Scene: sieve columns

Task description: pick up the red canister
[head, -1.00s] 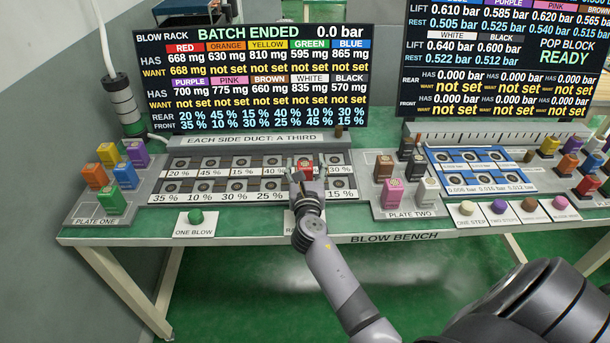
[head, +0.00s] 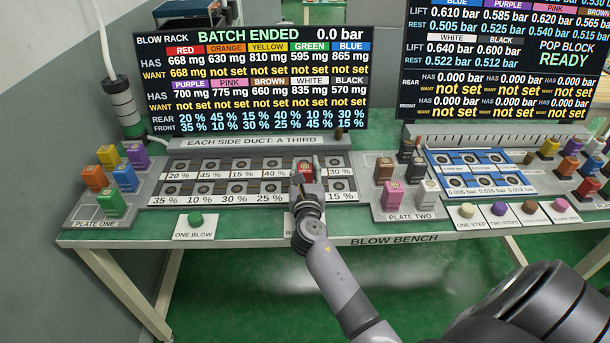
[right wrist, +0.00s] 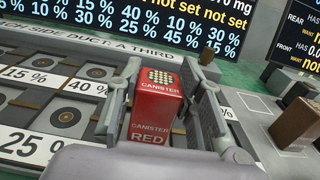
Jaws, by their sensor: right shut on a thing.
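The red canister (head: 305,166) stands upright at the blow rack (head: 165,185), in the rear row just right of the 40 % place. In the right wrist view the red canister (right wrist: 156,103) shows its perforated pale top and its label. My right gripper (head: 306,180) reaches in from the front and is shut on the red canister, one finger on each side. The same gripper (right wrist: 160,90) fills the middle of the right wrist view. The canister's foot is hidden, so I cannot tell whether it touches the rack. My left gripper is not in view.
Plate one (head: 88,208) at the left holds several coloured canisters. Plate two (head: 408,213), close right of my gripper, holds brown, black, pink and white ones. A green button (head: 195,218) is at the front edge. A ledge and screen (head: 250,80) stand behind the rack.

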